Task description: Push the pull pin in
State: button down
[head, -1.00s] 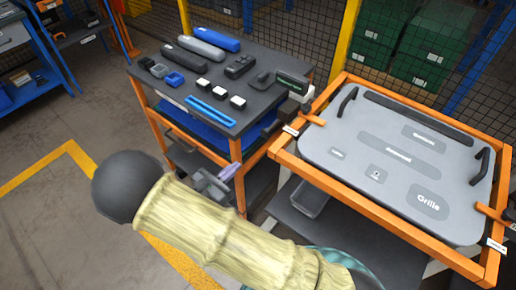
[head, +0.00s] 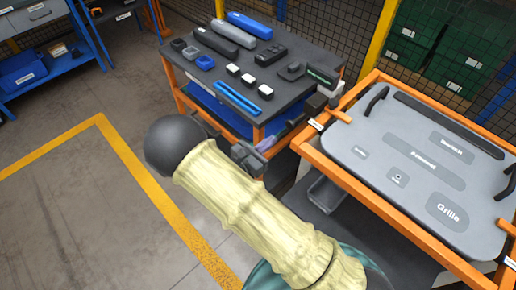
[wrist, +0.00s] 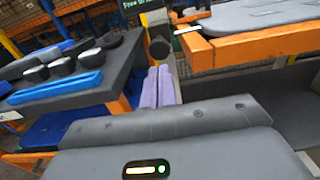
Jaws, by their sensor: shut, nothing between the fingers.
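A round black knob (wrist: 158,47), which looks like the pull pin's head, shows in the wrist view just beyond my fingertips. How far the pin sticks out cannot be told. In the head view a dark block (head: 316,102) sits at the near left corner of the orange frame; the knob is not clear there. My gripper (wrist: 158,70) has two purple fingers close together, shut and empty, pointing toward the knob. A gap to the knob seems to remain. In the head view my gripper (head: 266,143) is small and partly hidden by my arm, below and left of the block.
An orange-framed cart (head: 345,172) with a grey labelled panel (head: 415,150) stands at right. A dark bench (head: 285,90) with blue bars and small blocks stands left of it. A green sign (head: 322,76) is at the bench corner. Open floor lies at left.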

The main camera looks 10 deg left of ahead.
aim_at(289, 127)
jog(key=p+x, duration=0.1)
jog(key=x, duration=0.5)
jog(key=shift+w+d, duration=0.1)
jog(key=shift+w, duration=0.1)
